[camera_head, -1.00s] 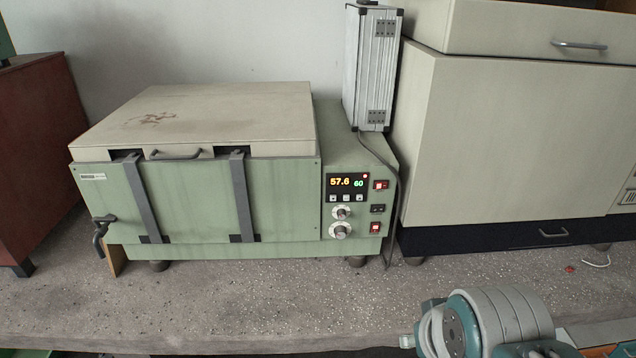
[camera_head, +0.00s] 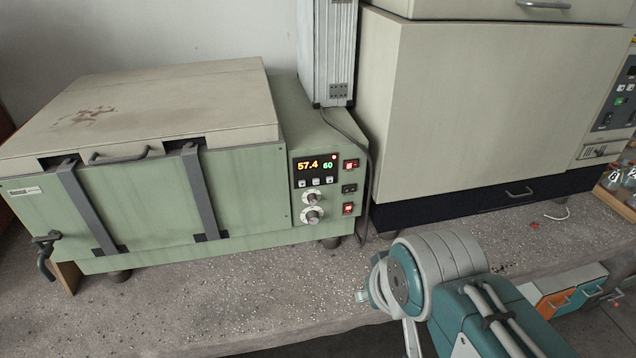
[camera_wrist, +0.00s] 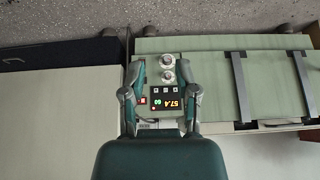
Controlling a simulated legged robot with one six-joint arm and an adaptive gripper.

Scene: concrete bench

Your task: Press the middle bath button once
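The green water bath (camera_head: 150,210) stands on the bench at the left in the head view. Its control panel (camera_head: 325,215) has a black display reading 57.4 and 60. A row of three small buttons sits under the digits, with the middle bath button (camera_head: 316,181) in the centre. In the wrist view the panel appears upside down, and the middle button (camera_wrist: 166,90) lies between the fingers in the picture. My gripper (camera_wrist: 165,64) is open and empty, its two fingers spread either side of the display. I see no contact with the panel.
Two knobs (camera_head: 312,207) sit below the buttons, with red-lit switches (camera_head: 349,165) to their right. A metal case (camera_head: 326,60) stands behind, its cable hanging beside the panel. A large cream cabinet (camera_head: 480,110) is at the right. The bench front (camera_head: 270,300) is clear.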

